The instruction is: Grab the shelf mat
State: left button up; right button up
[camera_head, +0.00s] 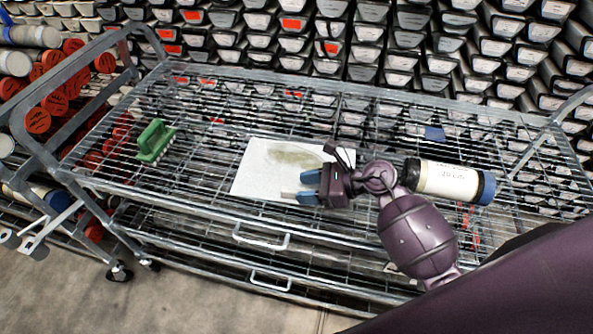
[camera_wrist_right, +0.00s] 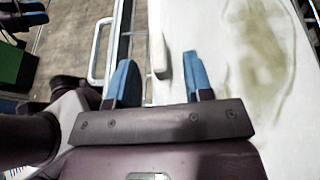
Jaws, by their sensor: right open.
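The shelf mat (camera_head: 262,182) is a white sheet with a greenish-brown stain, lying flat on the wire top of the cart. It also shows in the right wrist view (camera_wrist_right: 215,35), with the stain at the right. My right gripper (camera_head: 306,188) has blue fingertips and is at the mat's near right part. In the right wrist view its fingers (camera_wrist_right: 157,80) are apart with nothing gripped between them. A pale raised strip of the mat's near edge seems to show ahead of the fingers. I cannot tell whether they touch the mat.
A green brush (camera_head: 155,141) stands on the cart's left part. A white core liner (camera_head: 450,181) with a blue cap lies right of my right gripper. A small blue object (camera_head: 434,134) is farther back. The cart's metal frame (camera_head: 190,205) rims the wire shelf. Racks of core boxes fill the back.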

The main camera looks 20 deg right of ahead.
aim_at(291, 189)
jog(key=shift+x, duration=1.65)
jog(key=shift+s, duration=0.1)
jog(key=shift+c, duration=0.2)
jog(key=shift+r, duration=0.1)
grip_shut()
